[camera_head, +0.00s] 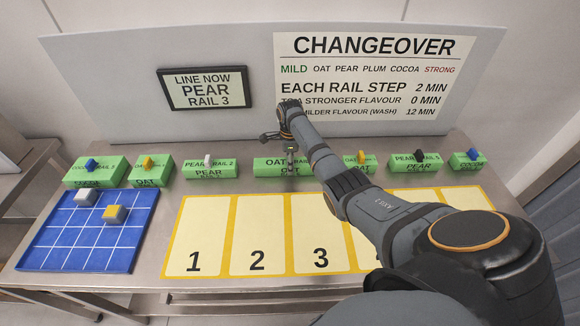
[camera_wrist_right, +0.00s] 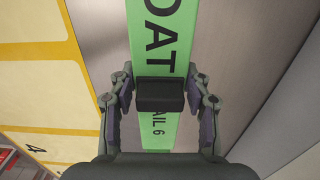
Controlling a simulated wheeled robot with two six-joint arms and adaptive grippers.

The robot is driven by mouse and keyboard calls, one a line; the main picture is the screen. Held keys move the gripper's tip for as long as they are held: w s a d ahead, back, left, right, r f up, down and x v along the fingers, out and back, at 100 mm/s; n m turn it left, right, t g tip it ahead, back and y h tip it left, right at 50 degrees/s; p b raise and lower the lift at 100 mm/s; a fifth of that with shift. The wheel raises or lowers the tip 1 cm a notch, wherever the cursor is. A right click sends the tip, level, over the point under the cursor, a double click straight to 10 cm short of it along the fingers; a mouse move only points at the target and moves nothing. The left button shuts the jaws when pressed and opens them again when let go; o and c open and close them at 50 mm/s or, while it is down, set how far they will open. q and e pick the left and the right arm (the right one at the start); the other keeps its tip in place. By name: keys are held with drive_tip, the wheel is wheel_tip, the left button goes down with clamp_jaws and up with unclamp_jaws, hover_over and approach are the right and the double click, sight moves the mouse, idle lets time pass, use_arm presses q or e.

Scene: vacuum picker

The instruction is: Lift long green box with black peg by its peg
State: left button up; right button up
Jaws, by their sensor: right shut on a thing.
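The long green box (camera_head: 265,168) marked OAT stands in the middle of the row on the steel table. In the right wrist view the box (camera_wrist_right: 158,55) runs lengthwise under my gripper, with its OAT and RAIL 6 lettering showing. Its black peg (camera_wrist_right: 160,97) is between the two fingers of my right gripper (camera_wrist_right: 160,90), which is shut on it. In the head view my right gripper (camera_head: 290,150) reaches down onto the box and hides the peg. I cannot tell whether the box touches the table. My left gripper is not in view.
Other green boxes stand on both sides, including a PEAR box (camera_head: 210,170) with a white peg and another (camera_head: 415,166) with a black peg. A blue grid tray (camera_head: 75,255) with two small cubes lies left. Numbered yellow-edged panels (camera_head: 258,215) lie in front. A board (camera_head: 130,60) stands behind.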

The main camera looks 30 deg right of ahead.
drive_tip(key=shift+w+r+b, duration=0.1)
drive_tip(key=shift+r+b, duration=0.2)
drive_tip(key=shift+r, duration=0.25)
drive_tip(key=shift+r+b, duration=0.4)
drive_tip(key=shift+r, duration=0.3)
drive_tip(key=s+a+r+p, duration=0.5)
drive_tip(key=s+r+p, duration=0.4)
drive_tip(key=s, duration=0.4)
drive_tip(key=shift+s+r, duration=0.15)
drive_tip(key=shift+r, duration=0.6)
